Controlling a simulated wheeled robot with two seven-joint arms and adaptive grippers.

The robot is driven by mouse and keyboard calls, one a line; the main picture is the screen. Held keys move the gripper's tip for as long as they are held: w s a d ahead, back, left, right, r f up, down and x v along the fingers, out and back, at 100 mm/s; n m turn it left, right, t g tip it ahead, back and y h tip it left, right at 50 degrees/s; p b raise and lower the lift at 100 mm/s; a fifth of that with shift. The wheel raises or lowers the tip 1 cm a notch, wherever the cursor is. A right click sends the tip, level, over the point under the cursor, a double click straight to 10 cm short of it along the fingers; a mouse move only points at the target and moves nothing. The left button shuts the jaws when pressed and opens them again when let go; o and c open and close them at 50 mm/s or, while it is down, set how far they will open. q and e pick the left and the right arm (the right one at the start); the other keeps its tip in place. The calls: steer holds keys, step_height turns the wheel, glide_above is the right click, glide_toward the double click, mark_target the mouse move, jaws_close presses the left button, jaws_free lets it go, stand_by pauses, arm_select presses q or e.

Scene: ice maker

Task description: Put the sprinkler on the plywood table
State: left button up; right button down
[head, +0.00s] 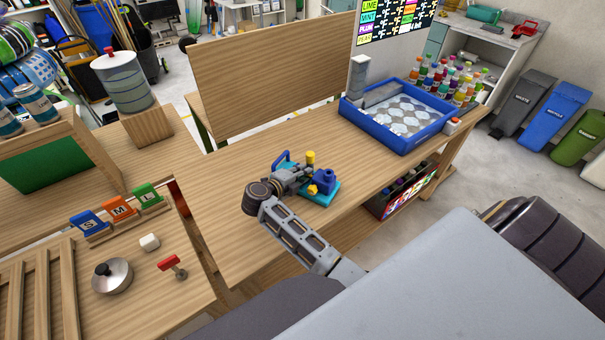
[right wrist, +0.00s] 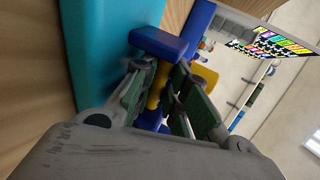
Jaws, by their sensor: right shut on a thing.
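The sprinkler, a toy-like device with a teal base (head: 322,195), blue body and yellow parts, is at the middle of the plywood table (head: 250,215). My right gripper (head: 303,180) reaches it from the left and is shut on it. In the right wrist view the fingers (right wrist: 160,88) close around a yellow part of the sprinkler (right wrist: 153,98), just below its blue top. The teal base shows at the left of that view. I cannot tell whether the base touches the tabletop. My left gripper is not in view.
A blue tray (head: 400,143) with pale round pieces stands at the table's far right, with several bottles (head: 455,78) behind it. A wooden panel (head: 270,75) rises behind the table. The table's near left is clear.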

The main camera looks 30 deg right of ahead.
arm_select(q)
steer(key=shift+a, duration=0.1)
arm_select(e)
steer(key=c, duration=1.4)
jaws_free()
steer(key=shift+f, duration=0.1)
